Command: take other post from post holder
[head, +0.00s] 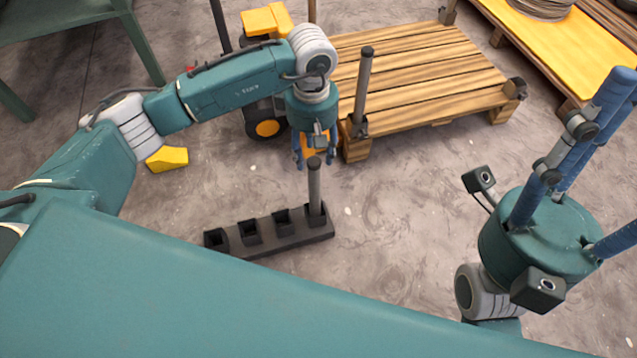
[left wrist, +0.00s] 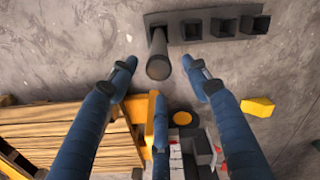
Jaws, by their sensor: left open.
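The dark post holder (head: 268,238) lies on the floor in the head view, with one grey post (head: 315,188) upright in its rightmost slot and three empty slots. In the left wrist view the holder (left wrist: 228,24) is at the top and the post (left wrist: 157,50) points its end towards the camera. My left gripper (head: 316,160) points down around the post's top in the head view. In the left wrist view its blue fingers are spread, with the post between and beyond the tips, not gripped. My right gripper (head: 540,232) is at the lower right, fingers spread and empty, partly cut off.
A wooden pallet (head: 425,75) stands behind, with a grey post (head: 363,88) upright at its near left corner. A yellow-orange machine (head: 266,126) is beside it. A yellow block (head: 167,159) lies on the floor. A yellow-topped pallet (head: 560,45) is at upper right. Floor right of the holder is clear.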

